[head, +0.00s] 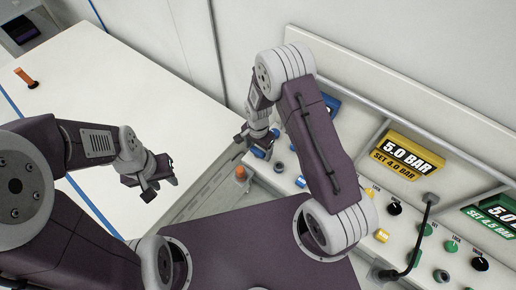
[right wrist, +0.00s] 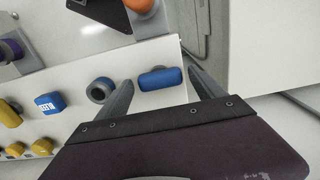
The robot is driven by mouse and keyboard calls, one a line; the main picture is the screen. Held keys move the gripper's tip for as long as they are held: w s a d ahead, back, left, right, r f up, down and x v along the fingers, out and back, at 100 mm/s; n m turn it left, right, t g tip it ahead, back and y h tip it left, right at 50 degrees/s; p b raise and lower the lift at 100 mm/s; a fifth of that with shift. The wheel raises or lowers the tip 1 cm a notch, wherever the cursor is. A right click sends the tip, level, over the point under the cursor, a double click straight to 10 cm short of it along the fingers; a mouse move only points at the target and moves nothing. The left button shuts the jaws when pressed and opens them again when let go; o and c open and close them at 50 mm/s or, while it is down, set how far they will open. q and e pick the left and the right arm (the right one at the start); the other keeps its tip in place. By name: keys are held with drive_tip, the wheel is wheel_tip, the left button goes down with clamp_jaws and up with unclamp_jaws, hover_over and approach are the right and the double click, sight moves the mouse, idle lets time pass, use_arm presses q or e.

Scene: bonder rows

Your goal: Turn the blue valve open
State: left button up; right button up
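The blue valve is a rounded blue handle (right wrist: 160,78) at the panel's edge in the right wrist view. My right gripper (right wrist: 160,74) is open, with one finger on each side of the handle and a gap visible on both sides. In the head view my right gripper (head: 257,143) is at the panel's left end, and a bit of the blue handle (head: 258,153) shows below it; the rest is hidden. My left gripper (head: 161,187) looks open and empty, near the white table's right edge.
A dark ring-shaped knob (right wrist: 101,90) and a blue labelled block (right wrist: 48,103) sit beside the valve. A yellow 5.0 BAR display (head: 407,155) and black knobs are further right. An orange cap (head: 240,173) is near the panel. The white table (head: 90,110) is mostly clear.

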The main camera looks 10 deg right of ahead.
drive_tip(key=shift+a+r, duration=0.1)
drive_tip(key=c, duration=1.1)
drive_tip(key=n+b, duration=0.1)
drive_tip(key=n, duration=0.2)
drive_tip(key=shift+n, duration=0.4)
drive_tip(key=n, duration=0.5)
drive_tip(key=shift+n+b, duration=0.3)
drive_tip(key=shift+b, duration=0.1)
drive_tip(key=n, duration=0.4)
drive_tip(key=shift+n+b, duration=0.4)
drive_tip(key=shift+n, duration=1.8)
